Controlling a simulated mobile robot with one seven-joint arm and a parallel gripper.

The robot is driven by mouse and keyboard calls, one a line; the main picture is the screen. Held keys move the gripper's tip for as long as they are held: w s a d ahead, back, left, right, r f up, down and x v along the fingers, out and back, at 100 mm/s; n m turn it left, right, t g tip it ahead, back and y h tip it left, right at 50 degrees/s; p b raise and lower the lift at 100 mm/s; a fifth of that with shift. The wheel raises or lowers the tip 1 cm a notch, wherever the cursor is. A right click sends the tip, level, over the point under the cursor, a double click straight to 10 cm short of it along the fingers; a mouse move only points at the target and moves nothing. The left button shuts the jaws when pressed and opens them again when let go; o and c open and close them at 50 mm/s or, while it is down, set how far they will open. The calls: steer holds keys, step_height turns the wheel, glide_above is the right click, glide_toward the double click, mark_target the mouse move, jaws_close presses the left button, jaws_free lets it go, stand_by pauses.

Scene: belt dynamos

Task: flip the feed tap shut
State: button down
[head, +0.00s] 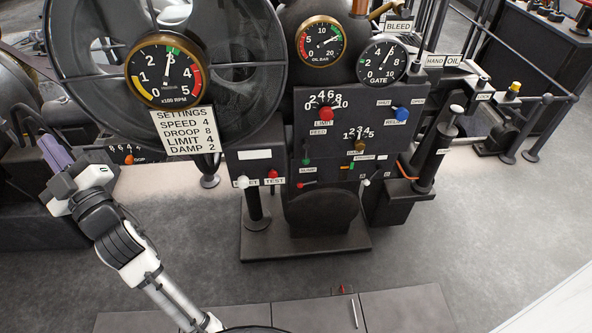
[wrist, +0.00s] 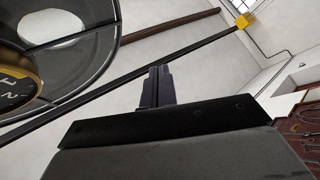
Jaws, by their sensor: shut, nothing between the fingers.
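The tap is not in the wrist view.
A small red lever (head: 307,184) is below the green-tipped one. A red LIMIT knob (head: 326,114), a blue knob (head: 400,113) and a brown DAMP knob (head: 359,146) share the panel. The settings card (head: 184,131) and flywheel (head: 262,80) stand between gripper and panel.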

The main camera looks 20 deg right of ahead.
steer(key=w+d+f+m+g+h, duration=0.1)
steer(key=w+d+f+h, duration=0.35)
steer(key=d+f, duration=0.45)
steer(key=w+d+f+m+g+h, duration=0.15)
steer(key=w+d+f+h, duration=0.45)
steer(key=f, duration=0.6)
steer(key=s+d+f+m+g+h+b, duration=0.1)
steer(key=s+d+f+g+h, duration=0.2)
steer(key=d+f, duration=0.6)
steer(key=s+d+f+g+h+b, duration=0.15)
steer(key=s+d+f, duration=0.25)
steer(key=d+f, duration=0.55)
steer(key=s+d+r+g+h+p, duration=0.1)
steer(key=d+r+h, duration=0.4)
steer(key=d, duration=0.6)
step_height(320, 180, up, 2)
steer(key=shift+s+d+r+p, duration=0.2)
steer(key=shift+s+p, duration=0.5)
steer(key=shift+s, duration=0.5)
steer(key=shift+w, duration=0.1)
